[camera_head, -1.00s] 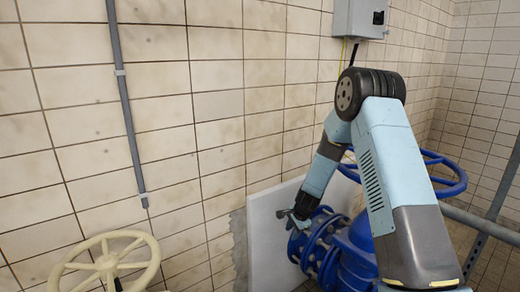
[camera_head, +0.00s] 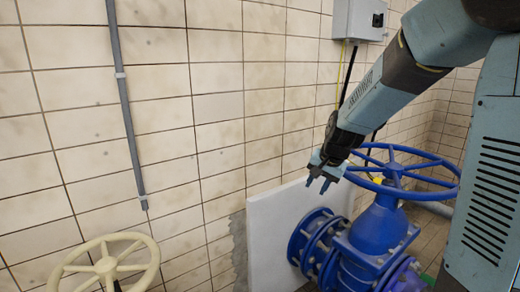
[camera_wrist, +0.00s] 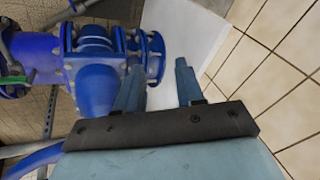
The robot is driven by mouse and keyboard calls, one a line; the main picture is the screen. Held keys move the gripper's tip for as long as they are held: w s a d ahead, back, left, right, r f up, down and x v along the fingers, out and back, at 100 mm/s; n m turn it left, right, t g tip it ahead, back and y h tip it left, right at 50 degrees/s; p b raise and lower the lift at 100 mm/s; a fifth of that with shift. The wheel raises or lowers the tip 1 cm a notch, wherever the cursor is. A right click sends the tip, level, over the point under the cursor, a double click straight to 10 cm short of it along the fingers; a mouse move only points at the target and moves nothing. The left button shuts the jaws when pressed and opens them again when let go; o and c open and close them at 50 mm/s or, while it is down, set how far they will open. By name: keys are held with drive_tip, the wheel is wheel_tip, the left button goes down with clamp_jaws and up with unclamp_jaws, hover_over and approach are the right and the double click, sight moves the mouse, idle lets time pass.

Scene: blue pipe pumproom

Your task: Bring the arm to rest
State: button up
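My gripper (camera_head: 319,184) is in the middle right of the head view, pointing down, above and beside the blue pipe flange. Its two fingers stand apart with nothing between them. The fingers also show in the wrist view (camera_wrist: 160,85), spread and empty. My arm reaches in from the upper right of the head view. The blue valve (camera_head: 375,235) with its blue handwheel (camera_head: 400,165) stands just right of and below the gripper; the gripper appears apart from it, though depth is hard to judge.
A cream handwheel (camera_head: 105,264) is at the lower left. A white panel (camera_head: 275,235) leans by the tiled wall behind the flange. A grey box (camera_head: 360,18) with a cable hangs on the wall above. A grey conduit (camera_head: 127,100) runs down the wall at left.

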drive_tip(key=s+d+r+n, duration=0.2)
drive_tip(key=s+r, duration=0.1)
drive_tip(key=s, duration=0.6)
drive_tip(key=s+d+r+n+h, duration=0.1)
drive_tip(key=s+r, duration=0.3)
drive_tip(key=s, duration=0.4)
drive_tip(key=s+d+r+n+t+h, duration=0.1)
drive_tip(key=s+d+r+n, duration=0.1)
drive_tip(key=s, duration=0.7)
drive_tip(key=shift+s+d+r+n, duration=0.35)
drive_tip(key=shift+d+r, duration=0.35)
drive_tip(key=shift+r, duration=0.3)
